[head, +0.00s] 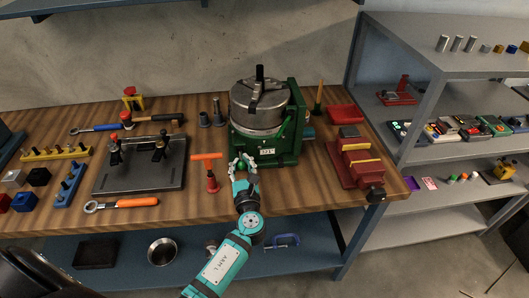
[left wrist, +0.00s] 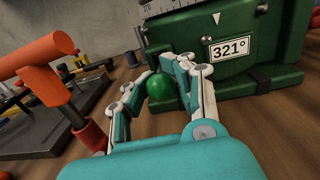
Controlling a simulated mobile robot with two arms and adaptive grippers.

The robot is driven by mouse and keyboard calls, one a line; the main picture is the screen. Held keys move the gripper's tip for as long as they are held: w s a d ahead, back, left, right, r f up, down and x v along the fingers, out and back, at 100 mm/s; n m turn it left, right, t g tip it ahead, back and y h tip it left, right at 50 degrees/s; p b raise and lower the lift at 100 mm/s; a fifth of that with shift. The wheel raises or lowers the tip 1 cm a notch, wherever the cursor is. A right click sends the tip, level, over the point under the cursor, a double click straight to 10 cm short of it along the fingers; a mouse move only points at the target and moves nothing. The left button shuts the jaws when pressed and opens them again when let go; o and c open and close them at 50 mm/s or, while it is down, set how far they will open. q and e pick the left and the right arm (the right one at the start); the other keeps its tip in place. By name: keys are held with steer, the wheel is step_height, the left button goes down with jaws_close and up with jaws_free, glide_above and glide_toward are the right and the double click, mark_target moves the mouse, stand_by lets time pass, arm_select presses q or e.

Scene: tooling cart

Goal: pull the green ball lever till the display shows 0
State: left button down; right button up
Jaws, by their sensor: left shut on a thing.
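The green machine (head: 284,158) stands on the wooden bench, with a round grey chuck (head: 258,118) on top. Its white display (head: 266,151) is on the front; in the left wrist view the display (left wrist: 230,47) reads 321°. The green ball (left wrist: 159,87) of the lever sits in front of the machine's lower left. My left gripper (head: 243,166) is at the machine's front, its fingers closed around the ball. The left wrist view shows the fingers on both sides of the ball. The lever's rod is mostly hidden. My right gripper is not in view.
An orange-handled T-shaped tool (head: 207,157) stands close to the left of my gripper. A black fixture plate (head: 140,178) lies further left. A red vise (head: 354,160) sits right of the machine, with a red tray (head: 346,114) behind it.

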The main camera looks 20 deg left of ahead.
arm_select(q)
steer(key=d, duration=0.2)
steer(key=w+d, duration=0.1)
steer(key=shift+d+f+m+h, duration=0.2)
steer(key=shift+f+m+h, duration=0.1)
steer(key=shift+h, duration=0.1)
steer(key=shift+s+r, duration=0.1)
steer(key=shift+r, duration=0.1)
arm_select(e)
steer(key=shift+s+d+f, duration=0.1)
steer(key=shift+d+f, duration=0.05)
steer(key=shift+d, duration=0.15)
arm_select(q)
steer(key=shift+a+r, duration=0.1)
steer(key=shift+s+a, duration=0.2)
steer(key=shift+a, duration=0.1)
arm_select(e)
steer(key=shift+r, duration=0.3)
arm_select(q)
steer(key=shift+t, duration=0.3)
steer(key=shift+a, duration=0.1)
